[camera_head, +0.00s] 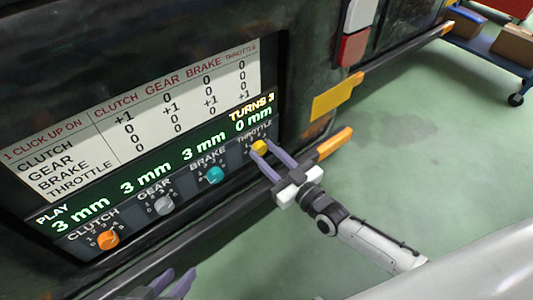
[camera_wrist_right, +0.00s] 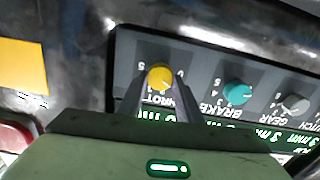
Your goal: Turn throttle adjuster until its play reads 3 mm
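The throttle adjuster is a yellow knob (camera_head: 259,146) at the right end of the panel. It also shows in the right wrist view (camera_wrist_right: 160,77). The green readout (camera_head: 252,118) above it shows 0 mm and TURNS 3. My right gripper (camera_head: 261,150) reaches the panel with one finger on each side of the yellow knob. The gap is close to the knob's width, and I cannot tell whether the fingers press on it. My left gripper (camera_head: 173,281) is at the bottom edge, fingers apart and empty, away from the knobs.
The clutch knob (camera_head: 108,240) is orange, the gear knob (camera_head: 165,205) grey and the brake knob (camera_head: 215,174) teal; their readouts each show 3 mm. A white table chart (camera_head: 150,115) is above. A dark rail runs below the panel. The green floor at right is clear up to a blue cart (camera_head: 490,50).

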